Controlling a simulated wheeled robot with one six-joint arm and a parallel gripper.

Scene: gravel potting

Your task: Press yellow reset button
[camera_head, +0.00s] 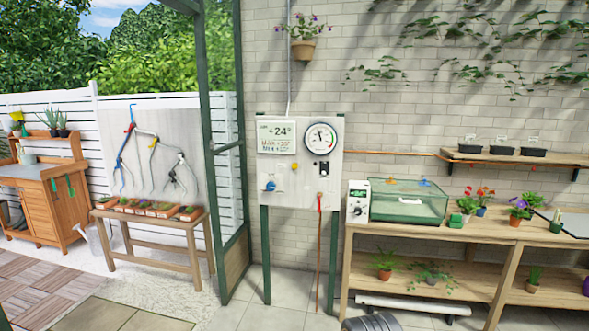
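A pale control panel (301,192) stands on green posts against the brick wall, near the middle of the view. A small yellow button (294,166) is on the panel, below the right end of the display (276,136) and left of the black switch piece (320,169). The display reads about +24°. A round gauge (321,136) is above and to the right of the button. A blue knob (270,185) sits lower left of it. Nothing covers the button, but it is too small to tell whether it is pressed in.
A wooden bench (364,229) with a green-lidded clear box (407,203) stands right of the panel. A grey ridged object (371,322) shows at the bottom edge. The paved floor before the panel looks clear.

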